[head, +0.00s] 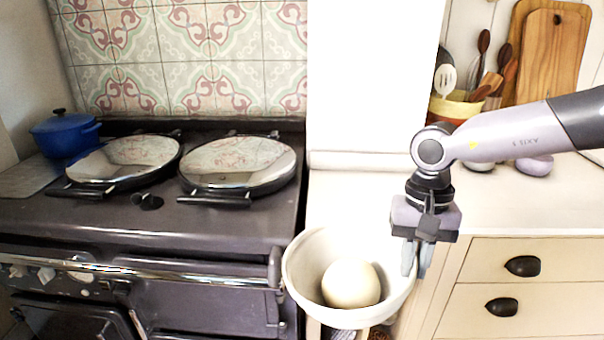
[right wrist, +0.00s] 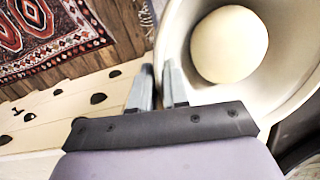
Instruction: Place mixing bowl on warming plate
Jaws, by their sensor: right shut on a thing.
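The cream mixing bowl (head: 305,262) hangs in front of the counter edge, at the right of the stove, with a pale round ball of dough (head: 350,283) inside. My right gripper (head: 413,262) is shut on the bowl's right rim, fingers pointing down. In the right wrist view the bowl (right wrist: 178,45) fills the upper right, its rim at the fingers (right wrist: 158,85). A flat grey plate (head: 28,177) at the stove's left end looks like the warming plate; a blue lidded pot (head: 66,135) stands at its back right. My left gripper is out of view.
Two round shiny hob lids (head: 125,158) and (head: 238,162) are down on the stove. A front rail (head: 150,276) runs along the stove. The counter (head: 500,207) holds a utensil pot and cutting boards (head: 550,55) at the back.

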